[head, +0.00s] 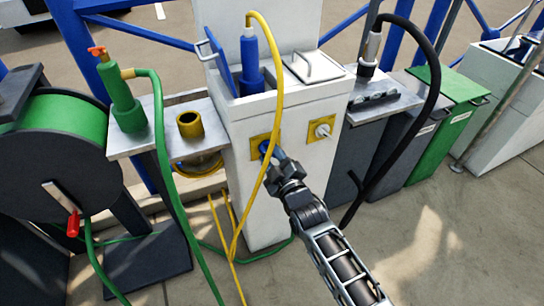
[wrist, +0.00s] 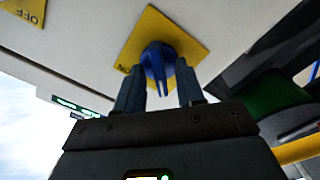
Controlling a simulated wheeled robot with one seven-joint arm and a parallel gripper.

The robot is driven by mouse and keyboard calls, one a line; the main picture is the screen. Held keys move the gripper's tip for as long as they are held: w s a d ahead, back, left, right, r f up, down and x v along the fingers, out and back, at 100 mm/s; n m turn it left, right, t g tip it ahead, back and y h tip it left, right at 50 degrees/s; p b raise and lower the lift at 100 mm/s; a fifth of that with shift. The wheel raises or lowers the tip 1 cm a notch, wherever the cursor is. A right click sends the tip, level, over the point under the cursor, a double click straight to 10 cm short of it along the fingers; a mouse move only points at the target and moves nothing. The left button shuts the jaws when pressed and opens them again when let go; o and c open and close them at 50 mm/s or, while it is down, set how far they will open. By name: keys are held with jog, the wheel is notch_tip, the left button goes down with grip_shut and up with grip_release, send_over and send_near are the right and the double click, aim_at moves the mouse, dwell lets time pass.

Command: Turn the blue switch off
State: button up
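The blue switch (wrist: 158,58) is a rotary knob with a narrow handle, on a yellow plate (wrist: 188,38) with partly hidden lettering, apparently "ON". In the head view the blue switch (head: 264,147) sits on the front of a white pedestal (head: 262,205), partly hidden by my gripper (head: 274,157). In the wrist view my gripper (wrist: 160,88) is open, with one finger on each side of the switch handle. Gaps show between handle and fingers, so it does not appear gripped.
A yellow cable (head: 281,80) hangs in front of the pedestal, close to my gripper. A green hose (head: 163,150) and reel (head: 65,125) stand left; a black cable (head: 436,75) hangs right.

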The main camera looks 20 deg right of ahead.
jog(key=s+p, duration=0.1)
jog(key=s, duration=0.6)
jog(key=shift+s+p, duration=0.4)
jog(key=s+d+r+m+g+p, duration=0.1)
jog(key=s+r+m, duration=0.1)
jog(key=s, duration=1.1)
jog(key=s+d+r+m+g+p, duration=0.1)
jog(key=s+r+m+p, duration=0.1)
jog(key=s, duration=1.1)
jog(key=s+a+r+m+g+p, duration=0.1)
jog(key=s+r+m, duration=0.4)
jog(key=s+r, duration=1)
jog(key=shift+s+a+r+p, duration=0.35)
jog(key=shift+r+p, duration=0.1)
jog(key=shift+r, duration=0.35)
